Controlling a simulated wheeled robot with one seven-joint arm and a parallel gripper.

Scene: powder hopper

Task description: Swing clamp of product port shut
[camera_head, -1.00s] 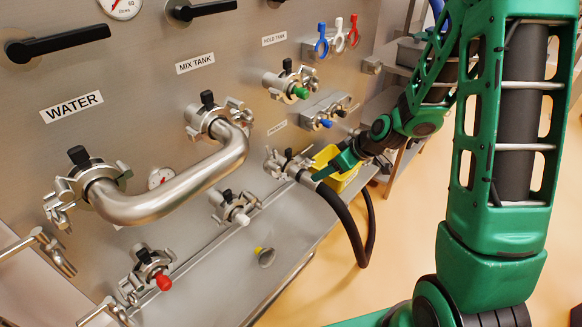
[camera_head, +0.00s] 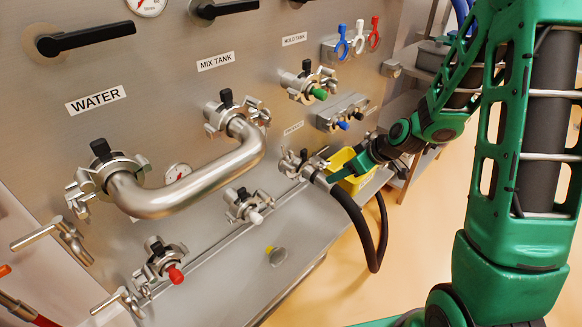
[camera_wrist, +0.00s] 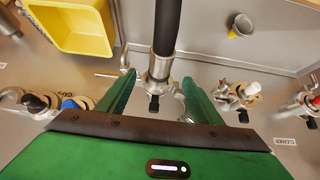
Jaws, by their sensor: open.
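The product port (camera_head: 297,161) is low on the steel panel, at the right end of the lower row. A metal end fitting (camera_wrist: 160,66) of a black hose (camera_head: 352,215) sits at it. Its clamp has a black knob (camera_head: 286,153), and metal clamp parts show around the fitting in the wrist view. Whether the clamp is swung open or shut is too small to tell. My gripper (camera_wrist: 159,78) is open, its green fingers on either side of the fitting. In the head view it reaches in from the right; I cannot tell whether it touches.
A yellow bin (camera_head: 350,165) stands close behind my gripper. Other clamped ports carry green, blue, white and red caps, such as the red one (camera_head: 175,274). A bent steel pipe (camera_head: 190,188) joins the WATER and MIX TANK ports. Open floor lies to the right.

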